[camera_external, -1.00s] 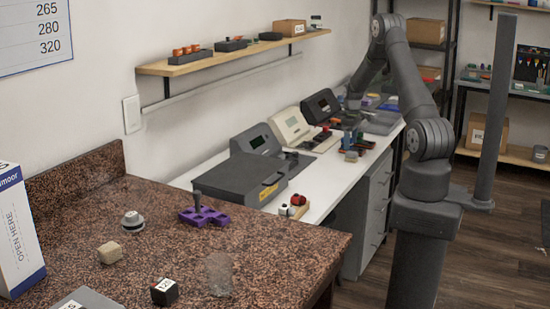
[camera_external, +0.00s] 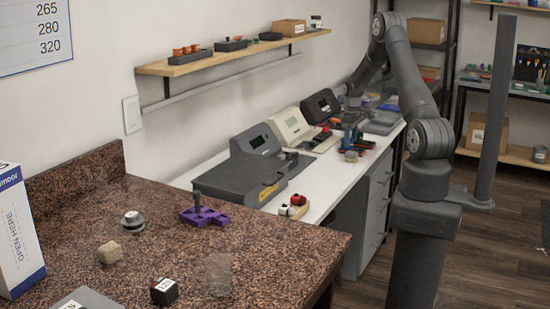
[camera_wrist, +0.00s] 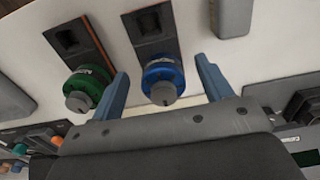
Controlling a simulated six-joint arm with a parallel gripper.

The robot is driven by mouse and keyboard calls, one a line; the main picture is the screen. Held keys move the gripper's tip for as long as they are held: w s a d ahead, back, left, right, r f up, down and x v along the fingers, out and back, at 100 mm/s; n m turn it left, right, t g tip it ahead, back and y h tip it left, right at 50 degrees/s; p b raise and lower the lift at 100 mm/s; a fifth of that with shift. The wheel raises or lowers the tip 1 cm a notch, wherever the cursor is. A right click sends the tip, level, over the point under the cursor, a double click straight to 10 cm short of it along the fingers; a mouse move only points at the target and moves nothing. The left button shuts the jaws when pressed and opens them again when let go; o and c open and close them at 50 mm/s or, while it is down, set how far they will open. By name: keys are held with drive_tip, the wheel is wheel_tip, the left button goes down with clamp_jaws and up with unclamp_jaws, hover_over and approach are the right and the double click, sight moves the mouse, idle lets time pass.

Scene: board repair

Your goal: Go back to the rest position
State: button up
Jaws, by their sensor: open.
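My gripper (camera_wrist: 161,66) shows in the wrist view as two blue fingers spread apart with nothing clamped between them. A blue round part with a grey knob (camera_wrist: 162,80) sits on a dark plate with an orange edge and appears between the fingers in the picture. A similar green part with a grey knob (camera_wrist: 88,86) lies just left of the left finger. In the external view my arm reaches over the far end of the white bench (camera_external: 215,170). The gripper's fingers are too small to make out there.
A grey lidded box (camera_external: 240,178) and several devices with screens stand along the wall side of the bench. A wooden shelf (camera_external: 235,53) hangs above. The speckled counter (camera_external: 190,255) in front holds a purple part (camera_external: 204,216) and small blocks, far from my gripper.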

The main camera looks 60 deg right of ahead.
wheel_tip(320, 180, down, 3)
drive_tip(key=shift+r, duration=0.1)
wheel_tip(320, 180, up, 12)
drive_tip(key=shift+f, duration=0.1)
wheel_tip(320, 180, down, 12)
drive_tip(key=shift+r, duration=0.1)
wheel_tip(320, 180, up, 4)
drive_tip(key=shift+f, duration=0.15)
drive_tip(key=s+d+r, duration=0.3)
drive_tip(key=s+r, duration=0.4)
drive_tip(key=s, duration=0.4)
drive_tip(key=w+a+r+n, duration=0.3)
drive_tip(key=w+a+n, duration=0.1)
drive_tip(key=w+a, duration=1.35)
drive_tip(key=w+a+r+n, duration=0.1)
drive_tip(key=w+a, duration=0.4)
drive_tip(key=a, duration=0.6)
drive_tip(key=w+a+r+n, duration=0.1)
drive_tip(key=w+a, duration=0.4)
drive_tip(key=a, duration=0.6)
drive_tip(key=shift+n, duration=0.7)
